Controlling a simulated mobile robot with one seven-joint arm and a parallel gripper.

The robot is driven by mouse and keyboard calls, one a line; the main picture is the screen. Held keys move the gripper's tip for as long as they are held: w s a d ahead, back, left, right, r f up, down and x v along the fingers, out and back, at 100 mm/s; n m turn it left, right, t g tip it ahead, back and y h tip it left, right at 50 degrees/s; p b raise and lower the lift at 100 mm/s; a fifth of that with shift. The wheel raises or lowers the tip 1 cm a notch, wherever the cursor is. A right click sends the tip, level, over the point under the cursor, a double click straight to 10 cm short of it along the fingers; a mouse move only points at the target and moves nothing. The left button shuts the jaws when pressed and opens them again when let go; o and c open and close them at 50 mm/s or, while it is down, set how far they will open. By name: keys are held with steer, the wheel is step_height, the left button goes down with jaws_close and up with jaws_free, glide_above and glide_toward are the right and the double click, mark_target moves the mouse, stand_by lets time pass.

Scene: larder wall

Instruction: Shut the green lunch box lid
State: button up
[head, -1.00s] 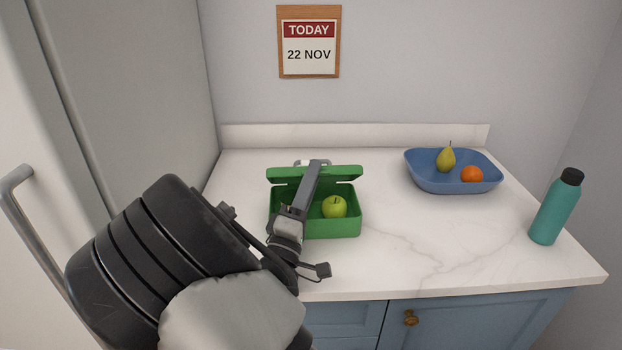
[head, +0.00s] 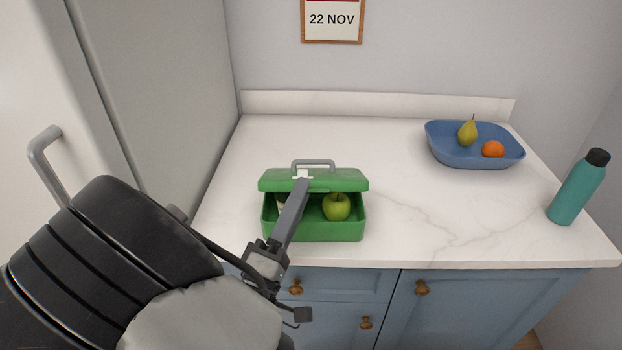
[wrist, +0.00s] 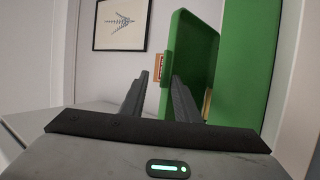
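The green lunch box (head: 315,231) stands near the front edge of the counter. Its lid (head: 345,183), with a grey handle on top, is tilted partway down over the box, leaving the front gap open. A green apple (head: 337,207) and a pale item, mostly hidden, show inside. My gripper (head: 302,182) reaches from the front left, its fingers at the lid's front edge by a pale latch. In the wrist view the two fingers (wrist: 158,82) are apart, with the green lid (wrist: 192,62) just beyond and to the right. Whether they touch it is unclear.
A blue bowl (head: 475,158) with a pear (head: 467,133) and an orange (head: 493,149) stands at the back right. A teal bottle (head: 577,190) stands at the right edge. A tall cabinet with a handle (head: 45,150) is at left. The counter's middle is clear.

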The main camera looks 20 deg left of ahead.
steer(key=shift+s+a, duration=0.1)
steer(key=shift+s, duration=0.65)
steer(key=s+a+f+b, duration=0.2)
steer(key=s+f+b, duration=0.3)
steer(key=f, duration=0.3)
steer(key=s+a+f+b, duration=0.2)
steer(key=s+f+b, duration=0.3)
steer(key=f, duration=0.3)
steer(key=shift+s+a+f+b, duration=0.15)
steer(key=shift+a+f+b, duration=0.1)
steer(key=shift+a+b, duration=0.15)
stand_by(0.8)
stand_by(0.8)
